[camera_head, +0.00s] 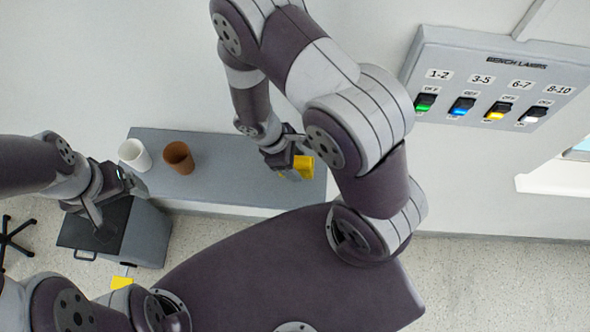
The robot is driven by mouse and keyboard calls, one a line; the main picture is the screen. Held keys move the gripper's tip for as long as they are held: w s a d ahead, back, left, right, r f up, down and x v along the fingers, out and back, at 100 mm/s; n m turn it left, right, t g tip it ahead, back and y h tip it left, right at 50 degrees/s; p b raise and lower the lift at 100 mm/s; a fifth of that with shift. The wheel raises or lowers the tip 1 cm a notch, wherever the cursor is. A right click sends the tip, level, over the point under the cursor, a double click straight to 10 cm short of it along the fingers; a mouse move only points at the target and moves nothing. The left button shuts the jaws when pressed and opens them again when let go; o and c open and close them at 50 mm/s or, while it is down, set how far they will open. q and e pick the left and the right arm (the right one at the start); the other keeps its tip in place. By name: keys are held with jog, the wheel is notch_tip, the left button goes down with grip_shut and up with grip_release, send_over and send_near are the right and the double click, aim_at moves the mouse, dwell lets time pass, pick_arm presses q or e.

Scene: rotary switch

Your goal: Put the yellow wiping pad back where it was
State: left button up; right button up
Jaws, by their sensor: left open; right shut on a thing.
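The yellow wiping pad (304,164) is in my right gripper (292,167), which is shut on it over the right end of the grey shelf (222,150). The gripper hides part of the pad, and I cannot tell whether the pad touches the shelf. My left gripper (122,208) is open and empty, above the dark top of the grey box at the lower left.
A white cup (135,154) and a brown cup (179,157) stand on the shelf's left part. The grey box (148,238) has a handle. A small yellow piece (121,283) shows below it. A switch panel (490,82) hangs on the right wall.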

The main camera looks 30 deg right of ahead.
notch_tip(320, 180, down, 4)
jog(key=b, duration=0.4)
jog(key=shift+s+f, duration=0.15)
jog(key=shift+f, duration=0.05)
jog(key=shift+s+a+r+p, duration=0.1)
jog(key=shift+a+r+p, duration=0.1)
jog(key=shift+r+p, duration=0.15)
jog(key=shift+w+d+f, duration=0.15)
jog(key=shift+w+f, duration=0.05)
jog(key=shift+f, duration=0.1)
jog(key=o, duration=0.9)
jog(key=shift+r, duration=0.1)
jog(key=shift+s, duration=0.1)
jog(key=shift+r, duration=0.1)
